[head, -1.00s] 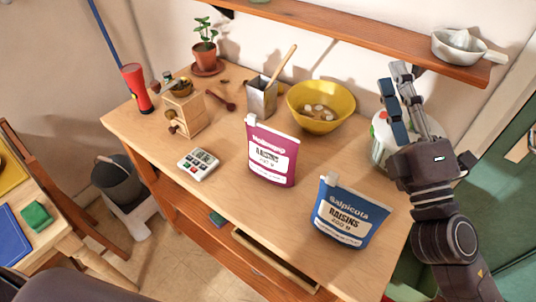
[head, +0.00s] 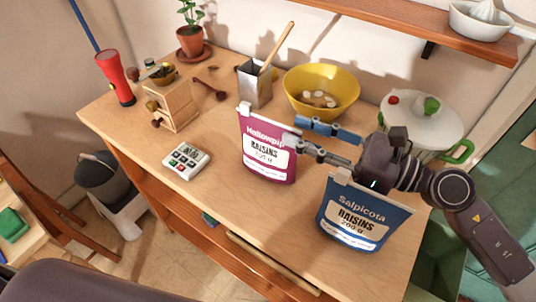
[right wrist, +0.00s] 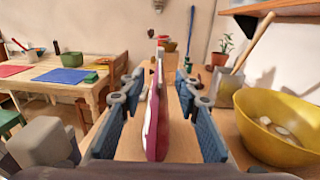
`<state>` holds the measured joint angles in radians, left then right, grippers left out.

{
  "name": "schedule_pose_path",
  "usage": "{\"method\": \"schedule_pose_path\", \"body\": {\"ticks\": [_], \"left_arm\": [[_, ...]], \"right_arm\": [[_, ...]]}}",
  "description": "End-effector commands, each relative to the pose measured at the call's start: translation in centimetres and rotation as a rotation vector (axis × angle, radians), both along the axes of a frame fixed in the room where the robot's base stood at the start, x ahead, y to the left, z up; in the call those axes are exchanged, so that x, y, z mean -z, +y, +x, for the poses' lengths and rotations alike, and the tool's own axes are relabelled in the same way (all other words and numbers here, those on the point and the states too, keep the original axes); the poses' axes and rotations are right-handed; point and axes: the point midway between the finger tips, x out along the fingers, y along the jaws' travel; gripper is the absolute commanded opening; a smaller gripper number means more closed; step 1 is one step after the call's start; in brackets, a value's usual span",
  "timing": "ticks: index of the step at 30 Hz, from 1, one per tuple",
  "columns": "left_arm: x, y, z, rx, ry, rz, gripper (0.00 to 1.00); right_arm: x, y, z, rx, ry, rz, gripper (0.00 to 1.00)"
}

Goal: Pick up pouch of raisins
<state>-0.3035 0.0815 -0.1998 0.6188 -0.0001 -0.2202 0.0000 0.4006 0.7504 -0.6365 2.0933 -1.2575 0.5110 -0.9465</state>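Two pouches of raisins stand upright on the wooden worktop. In the right wrist view the magenta pouch (right wrist: 157,125) shows edge-on between the spread fingers (right wrist: 158,88), with gaps on both sides. My left gripper is not in view.
Behind the pouches stand a yellow bowl (head: 321,92) and a metal tin (head: 254,86) with a wooden spoon. A white lidded pot (head: 440,120) is at the right, near my right arm. A shelf (head: 400,22) hangs above.

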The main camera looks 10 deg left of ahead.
Motion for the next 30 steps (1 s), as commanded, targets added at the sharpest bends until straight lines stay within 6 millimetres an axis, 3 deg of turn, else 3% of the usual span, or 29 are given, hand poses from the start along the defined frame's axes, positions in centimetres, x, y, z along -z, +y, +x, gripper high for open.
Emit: {"method": "schedule_pose_path", "body": {"ticks": [8, 18, 27, 30], "left_arm": [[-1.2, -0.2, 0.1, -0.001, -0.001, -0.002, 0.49], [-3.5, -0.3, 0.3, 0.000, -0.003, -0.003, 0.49], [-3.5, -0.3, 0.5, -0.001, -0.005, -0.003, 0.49], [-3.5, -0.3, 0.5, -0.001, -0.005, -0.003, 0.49]], "right_arm": [[-0.1, 1.9, 0.6, -0.001, 0.000, 0.004, 0.30], [-0.1, 6.7, 2.1, 0.000, 0.002, 0.005, 0.30], [0.2, 7.2, 2.2, 0.000, 0.001, 0.003, 0.30], [0.2, 7.2, 2.2, 0.000, 0.001, 0.003, 0.20]]}}
